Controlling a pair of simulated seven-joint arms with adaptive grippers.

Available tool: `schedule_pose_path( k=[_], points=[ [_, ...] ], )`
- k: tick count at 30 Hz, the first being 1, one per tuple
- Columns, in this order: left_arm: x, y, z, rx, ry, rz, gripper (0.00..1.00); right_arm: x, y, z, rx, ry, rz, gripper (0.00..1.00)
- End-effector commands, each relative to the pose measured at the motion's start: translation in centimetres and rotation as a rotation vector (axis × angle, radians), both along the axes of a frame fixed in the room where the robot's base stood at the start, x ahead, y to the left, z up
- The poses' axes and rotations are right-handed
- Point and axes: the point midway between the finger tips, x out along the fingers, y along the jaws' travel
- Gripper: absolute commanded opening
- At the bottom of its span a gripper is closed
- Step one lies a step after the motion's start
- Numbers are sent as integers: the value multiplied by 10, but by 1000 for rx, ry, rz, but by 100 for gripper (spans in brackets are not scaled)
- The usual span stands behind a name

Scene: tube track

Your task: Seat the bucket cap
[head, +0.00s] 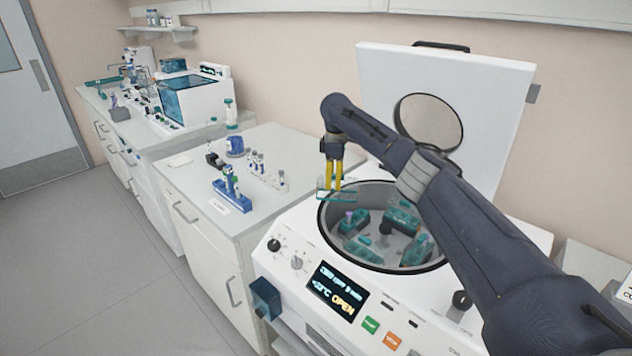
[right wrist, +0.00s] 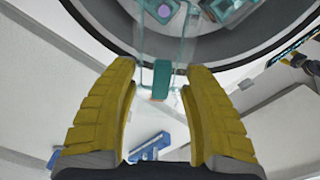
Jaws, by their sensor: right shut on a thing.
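My right gripper (head: 334,184) points down with its yellow fingers shut on a clear teal bucket cap (head: 346,196). The cap is over the left rim of the open centrifuge bowl, apart from the buckets. In the right wrist view the cap's teal grip (right wrist: 161,80) is between the fingers, and its clear plate extends past them. Inside the bowl, teal buckets sit around a dark rotor hub (head: 400,226). The left bucket (head: 356,223) shows a purple-topped tube (head: 349,215). I cannot tell which buckets are capped. My left gripper is not in view.
The raised white centrifuge lid (head: 490,100) stands behind the bowl. The front display (head: 338,288) reads OPEN. On the bench to the left are a blue tube rack (head: 230,195) and a white rack (head: 266,178). The bench's front right part is clear.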

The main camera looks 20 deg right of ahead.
Motion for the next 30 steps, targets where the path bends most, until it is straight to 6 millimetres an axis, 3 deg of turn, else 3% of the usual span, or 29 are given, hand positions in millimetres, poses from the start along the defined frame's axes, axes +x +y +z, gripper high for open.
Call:
schedule_pose_path(
  k=[6, 12, 21, 30],
  points=[
    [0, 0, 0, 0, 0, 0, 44, -6, -38, -6, 1, 0, 258, 22],
    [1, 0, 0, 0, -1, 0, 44, -13, -62, -12, 0, 0, 520, 22],
    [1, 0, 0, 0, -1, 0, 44, -18, -72, -13, 1, -2, 836, 22],
    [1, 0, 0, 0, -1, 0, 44, -19, -72, -16, 0, 0, 952, 22]
  ],
)
